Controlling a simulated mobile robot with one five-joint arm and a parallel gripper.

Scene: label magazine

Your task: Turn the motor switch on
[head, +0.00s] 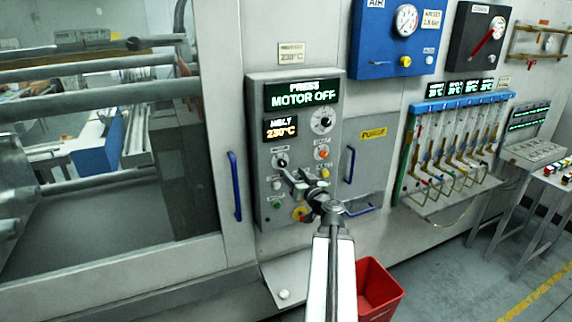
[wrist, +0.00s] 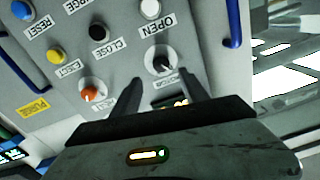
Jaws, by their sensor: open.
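The motor switch, a black rotary knob on a light round base, sits at the left of the grey press control panel (head: 257,110) in the head view (head: 281,159). It also shows in the wrist view (wrist: 161,62), upside down, with a label reading MOTOR by it. The panel's display (head: 303,95) reads PRESS MOTOR OFF. My gripper (head: 300,178) is open and empty in front of the panel, below the switch in the head view. In the wrist view the knob lies between and just beyond the fingertips (wrist: 161,80); no contact shows.
An orange knob (head: 322,153) sits right of the switch. Several push buttons and a red-yellow emergency stop (head: 300,213) are below. Blue handles flank the panel, left (head: 235,186) and right (head: 350,150). A red bin (head: 380,290) stands on the floor below.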

